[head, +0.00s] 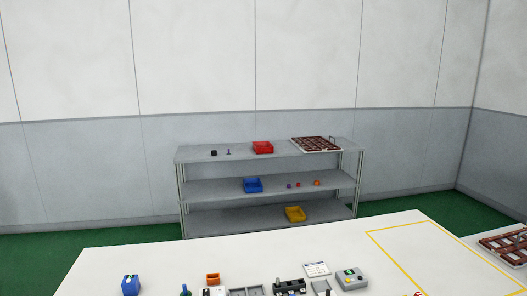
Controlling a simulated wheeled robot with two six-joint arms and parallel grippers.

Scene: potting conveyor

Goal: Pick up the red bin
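The red bin (263,148) is a small open box on the top shelf of a grey shelving rack (200,155) against the far wall. It stands left of a white tray with a brown grid insert (317,144) and right of small dark items. Neither of my grippers shows in the head view, so nothing is seen touching the bin.
A white table (120,262) lies between me and the rack. A blue bin (253,185) and a yellow bin (295,214) sit on the lower shelves. Green floor shows on both sides.

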